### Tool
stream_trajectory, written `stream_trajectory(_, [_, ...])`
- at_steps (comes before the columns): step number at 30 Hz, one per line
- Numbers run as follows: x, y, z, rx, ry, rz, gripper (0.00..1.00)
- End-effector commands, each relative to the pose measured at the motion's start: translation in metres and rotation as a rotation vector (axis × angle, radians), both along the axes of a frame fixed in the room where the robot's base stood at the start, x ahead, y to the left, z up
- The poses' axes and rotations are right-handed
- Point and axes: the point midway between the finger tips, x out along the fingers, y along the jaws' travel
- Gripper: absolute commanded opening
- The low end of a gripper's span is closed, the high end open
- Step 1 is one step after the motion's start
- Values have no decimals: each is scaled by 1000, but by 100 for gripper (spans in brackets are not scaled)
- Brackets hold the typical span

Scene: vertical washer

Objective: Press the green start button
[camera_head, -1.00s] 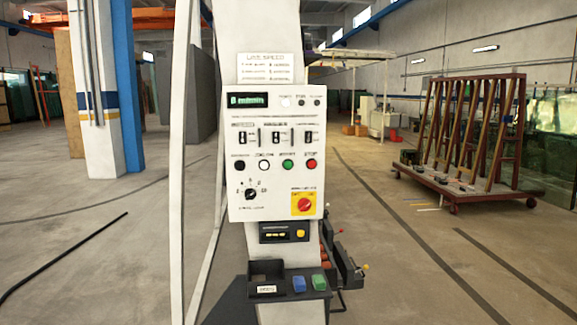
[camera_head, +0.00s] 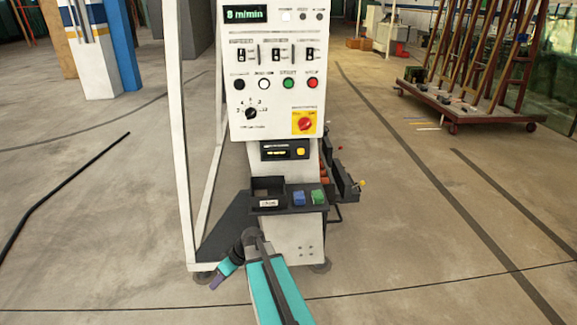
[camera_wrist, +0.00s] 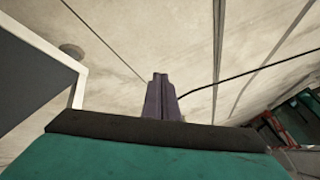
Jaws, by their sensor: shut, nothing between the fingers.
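The green start button (camera_head: 288,84) is a small round button on the white control panel (camera_head: 232,117) in the head view. It sits between a white button (camera_head: 264,84) and the red stop button (camera_head: 313,83). My gripper (camera_head: 217,283) is low at the left of the panel's column, near the floor, well below and apart from the button. In the wrist view my gripper (camera_wrist: 160,80) shows purple fingers together, with nothing between them. The wrist view shows mostly floor and not the button.
A yellow plate with a red knob (camera_head: 304,123) and a black dial (camera_head: 251,113) are on the panel. Below it, a dark shelf (camera_head: 268,210) holds a blue and a green block. A white frame post (camera_head: 174,130) stands left. Open floor lies on both sides.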

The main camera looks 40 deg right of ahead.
Motion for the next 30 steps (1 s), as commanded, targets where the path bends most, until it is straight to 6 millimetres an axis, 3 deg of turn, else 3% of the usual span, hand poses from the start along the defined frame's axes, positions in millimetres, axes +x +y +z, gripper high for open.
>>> stream_trajectory(1, [10,-16,20,-6,-48,-1,0])
stream_trajectory(6, [33,-62,79,-32,-210,12,0])
stream_trajectory(15, [55,-144,189,-126,-482,30,0])
stream_trajectory(23, [55,-211,288,-249,-699,45,0])
stream_trajectory(30, [40,-269,380,-392,-881,59,0])
